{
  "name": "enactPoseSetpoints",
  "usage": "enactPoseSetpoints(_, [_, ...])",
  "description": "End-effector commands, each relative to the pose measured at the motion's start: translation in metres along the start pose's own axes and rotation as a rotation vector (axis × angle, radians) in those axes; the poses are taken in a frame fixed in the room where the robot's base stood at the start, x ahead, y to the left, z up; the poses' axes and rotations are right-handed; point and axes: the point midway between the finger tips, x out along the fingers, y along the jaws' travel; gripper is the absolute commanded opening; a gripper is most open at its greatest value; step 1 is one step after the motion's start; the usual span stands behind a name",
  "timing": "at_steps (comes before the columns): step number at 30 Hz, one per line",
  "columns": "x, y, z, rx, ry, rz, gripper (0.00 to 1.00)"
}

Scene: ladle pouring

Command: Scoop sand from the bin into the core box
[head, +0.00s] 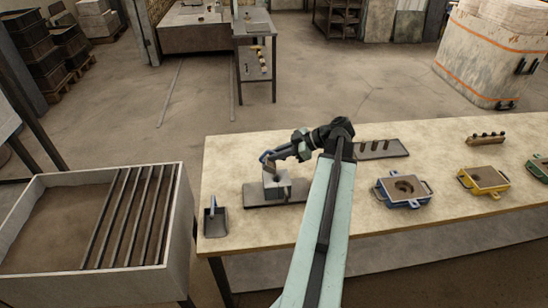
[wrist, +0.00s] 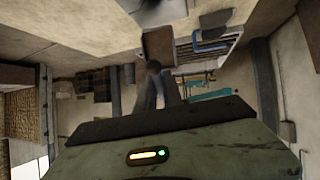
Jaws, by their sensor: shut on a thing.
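My gripper (head: 286,153) is at the end of my arm over the left part of the workbench. It is shut on a small ladle (head: 268,164) with a blue part, tilted down just above a grey core box (head: 283,188). Whether the ladle touches the box, and what it holds, I cannot tell. The core box stands on a dark plate (head: 255,200). The sand bin (head: 183,225) stands at the left, holding brown sand (head: 50,222), with dark bars across its right part. In the wrist view, a blurred grey shape lies ahead of my gripper (wrist: 155,95).
A dustpan-like scoop (head: 216,222) with a blue handle lies at the bench's left end. A dark tray (head: 380,149) with several pegs is behind my arm. Blue (head: 402,191) and yellow (head: 484,181) mould boxes stand right. The bench (head: 320,236) is clear between them and my arm.

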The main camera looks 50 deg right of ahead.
Motion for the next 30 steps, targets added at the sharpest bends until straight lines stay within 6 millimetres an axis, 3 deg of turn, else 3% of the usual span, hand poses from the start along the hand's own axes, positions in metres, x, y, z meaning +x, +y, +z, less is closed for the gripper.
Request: enactPoseSetpoints(30, [-0.010,0.001,0.012,0.025,0.169,0.012,0.00])
